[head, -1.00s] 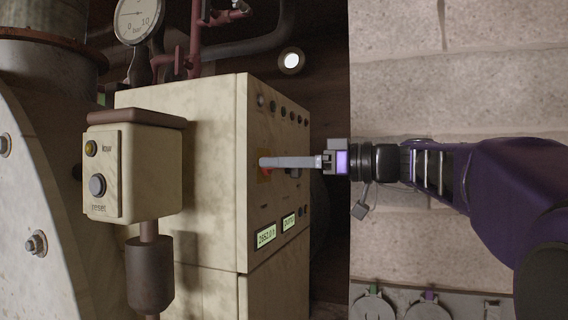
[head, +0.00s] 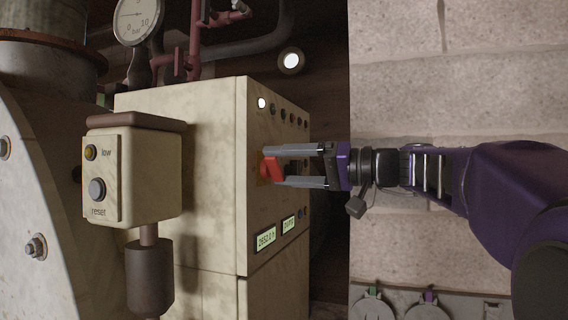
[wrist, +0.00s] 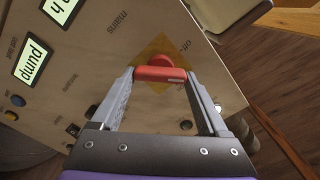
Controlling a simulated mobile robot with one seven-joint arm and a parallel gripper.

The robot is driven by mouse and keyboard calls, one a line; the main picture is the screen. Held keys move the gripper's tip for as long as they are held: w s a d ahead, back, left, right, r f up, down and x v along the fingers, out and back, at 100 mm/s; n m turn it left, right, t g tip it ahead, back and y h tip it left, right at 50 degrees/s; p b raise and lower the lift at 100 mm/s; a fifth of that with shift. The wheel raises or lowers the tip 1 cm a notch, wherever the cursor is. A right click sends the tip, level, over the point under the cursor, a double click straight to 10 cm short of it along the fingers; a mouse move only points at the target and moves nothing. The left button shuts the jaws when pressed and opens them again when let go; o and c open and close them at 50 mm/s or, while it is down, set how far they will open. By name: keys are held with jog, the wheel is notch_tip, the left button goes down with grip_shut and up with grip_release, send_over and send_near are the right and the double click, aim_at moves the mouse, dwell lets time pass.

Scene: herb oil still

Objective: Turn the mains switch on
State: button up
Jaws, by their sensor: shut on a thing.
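The mains switch has a red handle (head: 274,168) on a yellow plate, on the front of a cream control cabinet (head: 180,105). In the wrist view the red handle (wrist: 160,74) spans the gap between my fingertips, in front of the yellow plate (wrist: 150,48). My gripper (head: 271,166) is shut on the handle, one finger above and one below in the head view. In the wrist view my gripper (wrist: 159,76) has a finger at each end of the handle. A lamp (head: 262,103) at the cabinet's top glows white.
Other knobs and lamps line the cabinet front, with two lit displays (head: 266,238) below the switch. A smaller box (head: 150,170) with "low" and "reset" stands left. A pressure gauge (head: 138,18) and red pipes are behind.

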jog(key=shift+f+m+p, duration=0.15)
jog(key=shift+m+p, duration=1.75)
jog(key=shift+m, duration=2.5)
jog(key=o, duration=1.2)
jog(key=shift+o, duration=0.2)
jog(key=shift+d, duration=0.1)
jog(key=v, duration=1.7)
jog(key=shift+d, duration=0.15)
